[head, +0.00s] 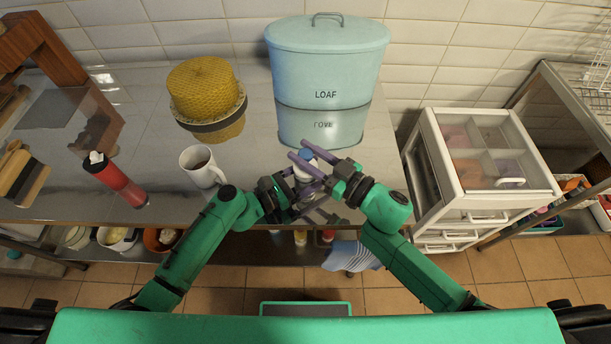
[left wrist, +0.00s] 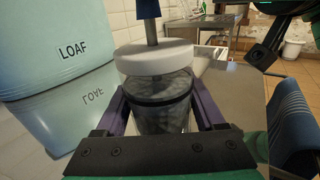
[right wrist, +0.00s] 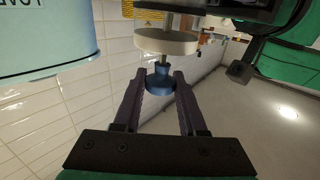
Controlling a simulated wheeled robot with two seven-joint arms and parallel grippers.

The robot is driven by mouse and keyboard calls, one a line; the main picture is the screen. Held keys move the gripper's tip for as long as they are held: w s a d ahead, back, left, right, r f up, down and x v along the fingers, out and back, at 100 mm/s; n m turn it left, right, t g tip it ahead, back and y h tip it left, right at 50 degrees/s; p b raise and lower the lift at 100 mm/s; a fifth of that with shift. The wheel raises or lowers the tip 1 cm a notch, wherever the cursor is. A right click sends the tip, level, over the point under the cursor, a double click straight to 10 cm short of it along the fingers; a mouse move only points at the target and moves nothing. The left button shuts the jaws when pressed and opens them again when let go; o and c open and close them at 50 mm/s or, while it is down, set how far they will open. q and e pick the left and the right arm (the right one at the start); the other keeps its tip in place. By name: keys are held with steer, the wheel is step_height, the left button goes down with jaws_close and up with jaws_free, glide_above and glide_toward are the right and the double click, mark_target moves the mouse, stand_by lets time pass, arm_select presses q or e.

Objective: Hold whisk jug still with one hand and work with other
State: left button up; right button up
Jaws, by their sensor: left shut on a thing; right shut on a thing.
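The whisk jug (left wrist: 162,108) is a clear grey vessel with a dark band and a thick white lid (left wrist: 155,57). It stands upright near the counter's front edge, largely hidden by my grippers in the head view. My left gripper (left wrist: 165,103) is shut around the jug's body, one purple finger on each side. A metal rod rises from the lid to a blue knob (right wrist: 160,83). My right gripper (right wrist: 158,80) is shut on that knob, above the lid; the right wrist view is upside down. The knob also shows in the head view (head: 306,154).
A white drawer unit (head: 440,165) is at right.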

steer(key=o, duration=1.1)
steer(key=shift+w, duration=0.1)
steer(key=shift+c, duration=0.2)
steer(key=shift+r, duration=3.6)
